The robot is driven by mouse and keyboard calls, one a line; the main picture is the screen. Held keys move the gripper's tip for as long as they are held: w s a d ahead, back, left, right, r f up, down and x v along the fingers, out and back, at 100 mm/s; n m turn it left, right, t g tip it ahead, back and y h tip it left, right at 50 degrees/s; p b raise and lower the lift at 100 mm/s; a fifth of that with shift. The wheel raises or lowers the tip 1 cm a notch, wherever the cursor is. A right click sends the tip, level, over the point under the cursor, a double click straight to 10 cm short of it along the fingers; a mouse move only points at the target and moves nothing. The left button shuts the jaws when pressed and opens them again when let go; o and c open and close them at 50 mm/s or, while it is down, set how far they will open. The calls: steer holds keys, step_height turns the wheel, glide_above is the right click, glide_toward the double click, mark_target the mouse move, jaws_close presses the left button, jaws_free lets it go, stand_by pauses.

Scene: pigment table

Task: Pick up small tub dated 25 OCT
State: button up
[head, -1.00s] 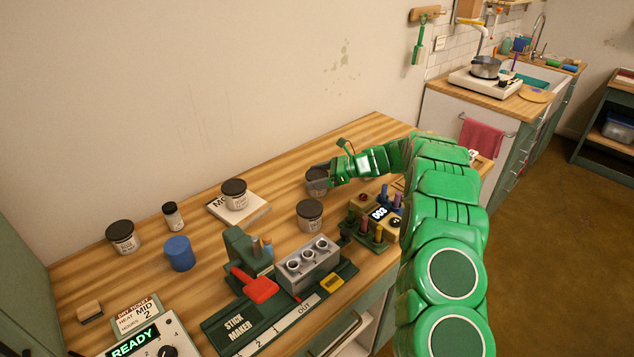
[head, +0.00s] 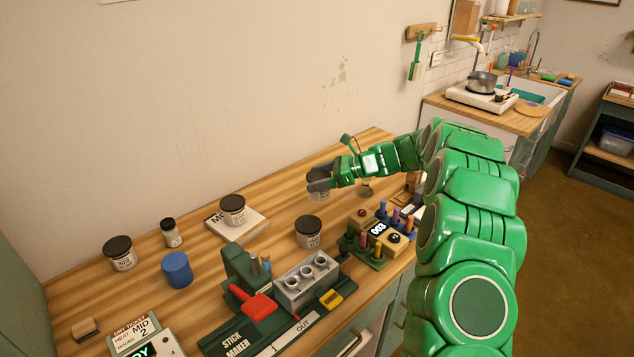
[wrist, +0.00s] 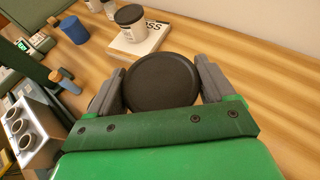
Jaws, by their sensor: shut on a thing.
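My gripper (head: 324,183) is shut on a small tub (head: 319,191) with a dark round lid. The lid (wrist: 160,82) fills the space between the two grey fingers in the wrist view. The tub looks upright and seems a little above the table, toward its back right. Its label is mostly hidden by the fingers, and I cannot read a date. Similar dark-lidded tubs stand in front of it (head: 308,232), on a book (head: 233,211) and at the far left (head: 120,253).
The green stick maker (head: 245,335) with a grey mould block (head: 307,281) takes the front of the wooden table. A peg rack (head: 375,236) stands right of it. A blue cylinder (head: 177,270) and small jar (head: 171,233) stand left. The table's back strip is clear.

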steer(key=s+d+r, duration=0.2)
steer(key=s+r, duration=0.2)
steer(key=s, duration=0.4)
steer(key=shift+s, duration=0.4)
